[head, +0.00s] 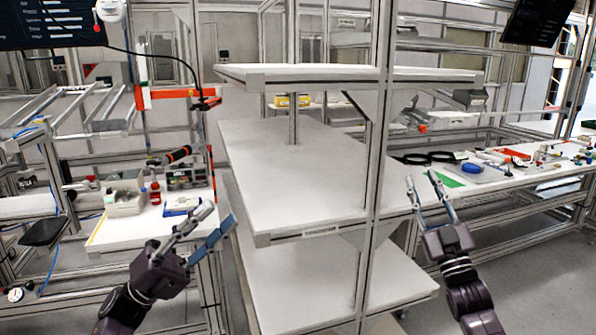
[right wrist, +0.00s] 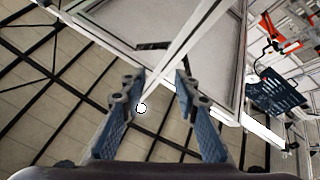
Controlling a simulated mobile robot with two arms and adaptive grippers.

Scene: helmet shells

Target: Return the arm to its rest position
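My left gripper (head: 219,215) is at the lower left in the head view, in front of the left edge of the shelf rack. Its two fingers are apart with nothing between them. My right gripper (head: 421,180) is right of the rack's front post, with its fingers pointing up. It is open and empty. The right wrist view also shows its two fingers (right wrist: 154,90) apart, with a rack edge and the floor behind them. No helmet shell can be made out in either view.
The rack's middle shelf (head: 290,175) and lower shelf (head: 320,275) look bare. A left bench (head: 120,230) holds a bin (head: 123,200) and tools. A right bench (head: 480,180) carries black rings (head: 430,158) and small parts. Open floor (head: 540,265) lies at the lower right.

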